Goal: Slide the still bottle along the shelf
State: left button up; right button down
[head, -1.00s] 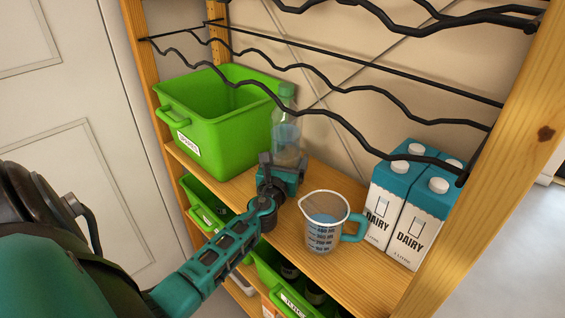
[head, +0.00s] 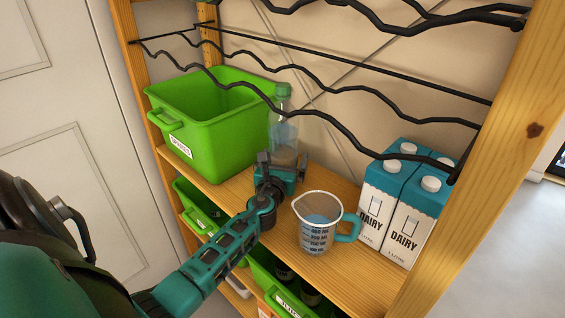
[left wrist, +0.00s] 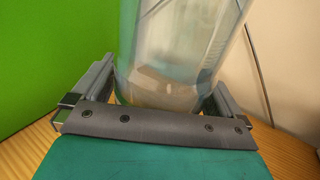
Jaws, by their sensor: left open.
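The still bottle (head: 283,130) is clear with a green cap and stands upright on the wooden shelf, just right of the green bin. Its lower part is partly hidden behind my left gripper (head: 278,172) in the head view. In the left wrist view the bottle (left wrist: 175,60) stands between the two fingers of my left gripper (left wrist: 158,98), which is open with a finger on each side. I cannot tell whether the fingers touch it. My right gripper is not in view.
A green bin (head: 215,135) stands close left of the bottle. A measuring jug (head: 316,232) with bluish liquid is right of my gripper. Two dairy cartons (head: 405,215) stand at the shelf's right. A black wire rack (head: 330,119) hangs above. Green bins (head: 200,205) sit below.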

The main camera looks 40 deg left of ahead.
pick_arm(q)
jog(key=v, duration=1.2)
jog(key=shift+p, duration=0.3)
jog(key=shift+s+d, duration=0.2)
jog(key=shift+s, duration=0.25)
